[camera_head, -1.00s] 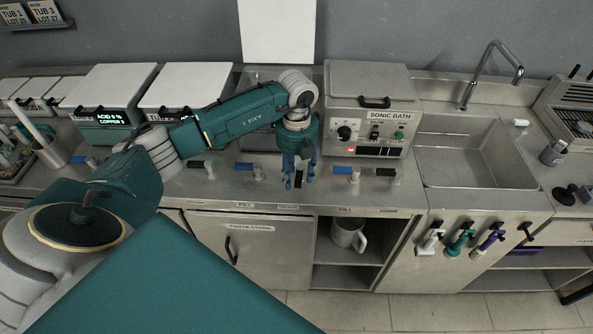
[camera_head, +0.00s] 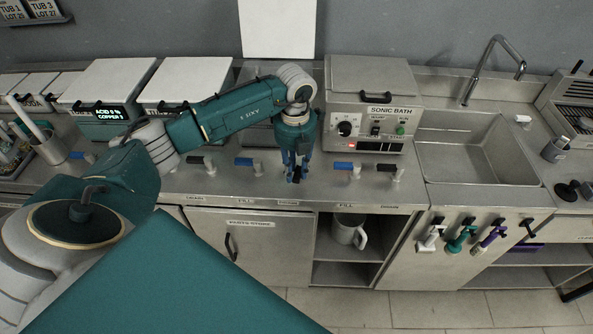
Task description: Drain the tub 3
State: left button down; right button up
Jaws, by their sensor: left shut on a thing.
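My left gripper (camera_head: 296,178) is at the counter's front, in front of the opened tub with its white lid (camera_head: 278,30) raised. Its blue fingers are shut on a small dark valve handle (camera_head: 296,179), above a drain label (camera_head: 287,202). The fingers hide most of the handle, so its angle is unclear. A blue-handled fill valve (camera_head: 245,162) stands just left of the gripper. My arm hides most of the opened tub, including its inside and any name on it. My right gripper is out of view.
A blue valve (camera_head: 344,166) and a black valve (camera_head: 388,168) stand close right of the gripper, before the sonic bath (camera_head: 372,107). Another black valve (camera_head: 197,160) is left. The sink (camera_head: 475,155) is empty. A jug (camera_head: 346,231) stands in the open cupboard below.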

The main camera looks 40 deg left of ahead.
pick_arm(q)
jog(key=m+b, duration=0.1)
jog(key=a+m+b, duration=0.1)
jog(key=m+b, duration=0.1)
jog(key=m, duration=0.1)
jog(key=shift+a+f+b, duration=0.15)
jog(key=shift+a+b, duration=0.15)
jog(key=shift+b, duration=0.1)
jog(key=m+b, duration=0.1)
jog(key=a+m+b, duration=0.1)
jog(key=shift+w+m, duration=0.15)
jog(key=shift+m, duration=0.25)
jog(key=m+b, duration=0.1)
jog(key=a+m, duration=0.1)
jog(key=shift+w+m+b, duration=0.25)
jog(key=shift+m+b, duration=0.15)
jog(key=m, duration=0.1)
jog(key=w+m+b, duration=0.1)
jog(key=m, duration=0.1)
jog(key=shift+a+b, duration=0.3)
jog(key=shift+a, duration=0.1)
jog(key=shift+w+a+r+m+b, duration=0.15)
jog(key=shift+w+m+b, duration=0.05)
jog(key=shift+m, duration=0.65)
jog(key=shift+w+a+r+m+b, duration=0.1)
jog(key=shift+w+m+b, duration=0.1)
jog(key=shift+m, duration=0.65)
jog(key=c, duration=1.4)
grip_release()
jog(key=shift+c, duration=0.2)
